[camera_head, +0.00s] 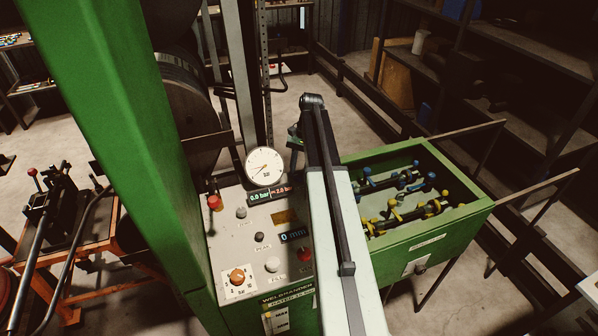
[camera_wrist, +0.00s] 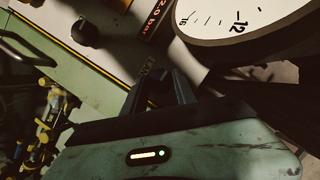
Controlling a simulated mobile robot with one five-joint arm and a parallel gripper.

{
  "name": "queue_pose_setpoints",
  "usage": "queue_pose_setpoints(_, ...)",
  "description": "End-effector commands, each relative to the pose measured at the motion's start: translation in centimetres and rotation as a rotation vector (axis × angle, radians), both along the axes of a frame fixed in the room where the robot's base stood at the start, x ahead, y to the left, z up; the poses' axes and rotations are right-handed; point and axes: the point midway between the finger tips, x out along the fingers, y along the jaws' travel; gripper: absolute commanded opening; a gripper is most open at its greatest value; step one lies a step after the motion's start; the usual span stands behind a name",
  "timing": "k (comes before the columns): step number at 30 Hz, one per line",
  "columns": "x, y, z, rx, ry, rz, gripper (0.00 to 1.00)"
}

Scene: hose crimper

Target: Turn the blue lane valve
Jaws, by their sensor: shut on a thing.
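My gripper (camera_wrist: 163,88) shows in the wrist view as dark jaws in front of its worn green body, close to the control panel's edge and the round gauge. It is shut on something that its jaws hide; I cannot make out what. In the head view my arm hides most of it, and a bluish part shows left of the arm's far end. No valve marked as the blue lane valve is plainly seen. Blue-ended pieces (camera_head: 405,178) lie in the green bin, right of my arm, apart from the gripper.
The gauge (camera_head: 264,167) stands at the back of the control panel (camera_head: 227,235), which has several knobs and buttons. The green bin (camera_head: 430,240) also holds yellow-ended pieces (camera_head: 400,215). A green column (camera_head: 120,130) rises at left. Dark rails and shelves (camera_head: 515,130) stand at right.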

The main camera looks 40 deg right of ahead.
Motion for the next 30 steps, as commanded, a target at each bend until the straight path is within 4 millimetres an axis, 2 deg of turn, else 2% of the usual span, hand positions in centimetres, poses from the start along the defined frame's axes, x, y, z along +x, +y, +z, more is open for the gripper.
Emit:
queue_pose_setpoints(16, 0.10, -0.03, -0.02, -0.002, -0.003, 0.025, 0.00)
queue_pose_setpoints(17, 0.10, -0.03, -0.02, -0.001, -0.003, 0.025, 0.36)
queue_pose_setpoints(19, 0.09, -0.02, -0.02, -0.001, -0.003, 0.025, 0.55)
queue_pose_setpoints(30, 0.08, -0.10, 0.31, -0.001, -0.001, 0.024, 0.55)
